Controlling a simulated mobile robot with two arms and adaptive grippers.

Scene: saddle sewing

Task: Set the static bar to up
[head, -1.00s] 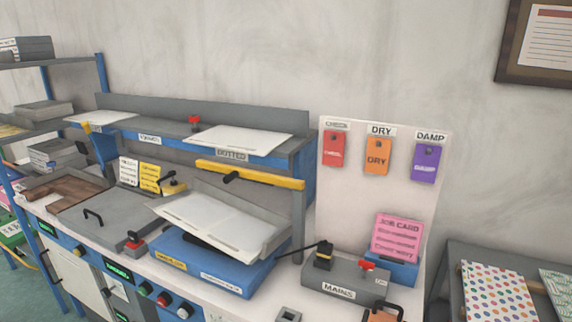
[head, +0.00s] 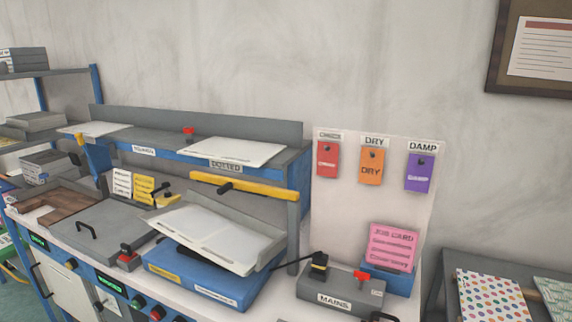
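A long yellow bar (head: 262,190) with a black handle (head: 226,187) runs across the front below the grey shelf, above a tilted white tray. It is likely the static bar, but I can read no label on it. It lies close to level, sloping slightly down to the right, with its right end by a grey post (head: 293,232). Neither of my grippers is in view.
The tilted white tray (head: 215,232) rests over a blue box (head: 190,277). A grey MAINS box (head: 345,285) with a black lever stands to the right. A pink job card (head: 391,246) is in a blue holder. White sheets (head: 231,152) lie on the shelf.

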